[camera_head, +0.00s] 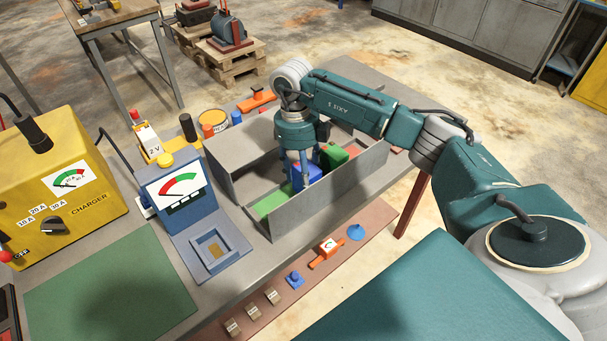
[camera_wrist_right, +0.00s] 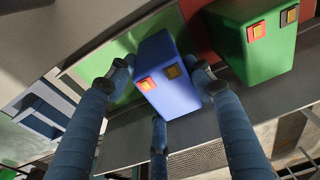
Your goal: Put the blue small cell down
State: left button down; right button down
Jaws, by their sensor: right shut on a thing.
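The blue small cell (camera_head: 308,176) is in the grey tray (camera_head: 335,197), over or beside its green floor section (camera_head: 270,203). My right gripper (camera_head: 303,164) comes down from above and is shut on it. My left gripper is not in view.
A blue tester (camera_head: 178,195) with a dial and an empty-looking pocket stands left of the tray. A yellow charger (camera_head: 65,190) is at the far left, behind a green mat (camera_head: 110,295). Small items lie on a lower shelf (camera_head: 290,270) in front.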

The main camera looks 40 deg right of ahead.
jog(key=c, duration=0.8)
grip_release()
jog(key=shift+o, duration=0.2)
jog(key=shift+s, duration=0.1)
jog(key=r, duration=0.3)
jog(key=w+r+b, duration=0.1)
jog(key=r, duration=0.3)
jog(key=r+b, duration=0.1)
jog(key=r, duration=0.3)
jog(key=shift+w+a+r, duration=0.1)
jog(key=shift+w+a, duration=0.05)
jog(key=shift+w, duration=0.1)
jog(key=shift+r, duration=0.45)
jog(key=shift+s+f, duration=0.1)
